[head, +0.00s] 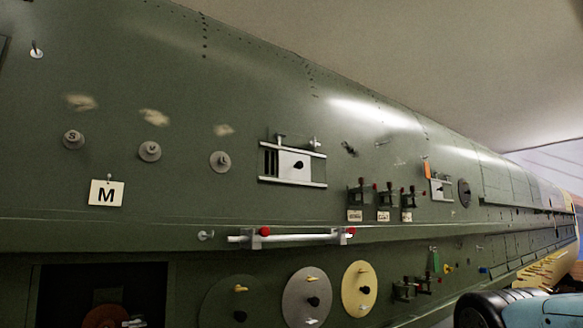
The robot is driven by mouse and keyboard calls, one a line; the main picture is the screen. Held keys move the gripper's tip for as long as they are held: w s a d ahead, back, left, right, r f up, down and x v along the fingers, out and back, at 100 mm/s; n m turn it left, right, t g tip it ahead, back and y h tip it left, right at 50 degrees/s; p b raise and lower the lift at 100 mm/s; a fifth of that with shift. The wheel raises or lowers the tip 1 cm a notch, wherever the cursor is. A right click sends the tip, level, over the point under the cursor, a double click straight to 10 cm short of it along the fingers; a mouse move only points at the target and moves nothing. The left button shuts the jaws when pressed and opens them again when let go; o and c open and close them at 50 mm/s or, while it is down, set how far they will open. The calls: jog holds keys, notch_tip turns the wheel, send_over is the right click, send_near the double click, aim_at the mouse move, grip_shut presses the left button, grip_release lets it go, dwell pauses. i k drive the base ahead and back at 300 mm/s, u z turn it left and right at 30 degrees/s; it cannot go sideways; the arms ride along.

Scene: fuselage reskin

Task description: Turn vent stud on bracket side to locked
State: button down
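A pale vent plate (284,164) with dark slots at its left end sits between two rails on the green fuselage skin. A black knob (298,165) is at its middle right. Two small studs stand at its top edge, a left one (281,137) and a right one (315,143). A smaller, similar plate (440,188) with a dark knob is farther right, beside an orange tag (427,168). I cannot tell which stud is on the bracket side, or whether any stud is locked. My gripper is not in view.
A pale bar (300,238) with red knobs projects below the vent. Three black clamps with labels (383,216) project to its right. Round discs (307,297) with knobs are below. An "M" card (106,193) and grey round studs (150,151) are at left. An open recess (55,290) is lower left.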

aim_at(312, 143)
jog(key=z, duration=1.55)
jog(key=k, duration=0.55)
jog(key=u, duration=1.5)
jog(key=i, duration=1)
jog(key=u, duration=0.1)
